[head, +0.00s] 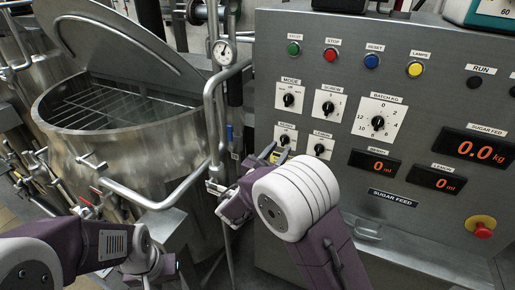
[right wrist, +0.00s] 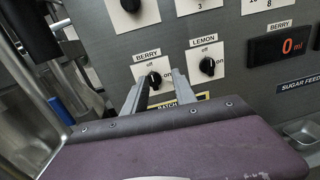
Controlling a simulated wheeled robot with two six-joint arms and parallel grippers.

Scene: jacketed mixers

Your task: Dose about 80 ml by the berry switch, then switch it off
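The berry switch (right wrist: 154,80) is a black rotary knob on a white plate on the grey panel, marked off at the top and on at the right. In the head view it (head: 285,139) shows just above my right gripper. My right gripper (right wrist: 160,86) is open and empty, its two fingertips one to each side of the lower part of the knob; contact cannot be told. The knob's exact pointing is hard to read. The berry display (head: 376,165) reads 0 ml. My left gripper (head: 160,268) is low at the left, its fingers not clear.
The lemon switch (right wrist: 209,66) sits right of the berry switch, and the lemon display (head: 435,180) reads 0 ml. Other knobs and coloured buttons fill the panel. A red emergency knob (head: 482,228) is lower right. An open-lidded steel vessel (head: 130,150) with pipes stands left.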

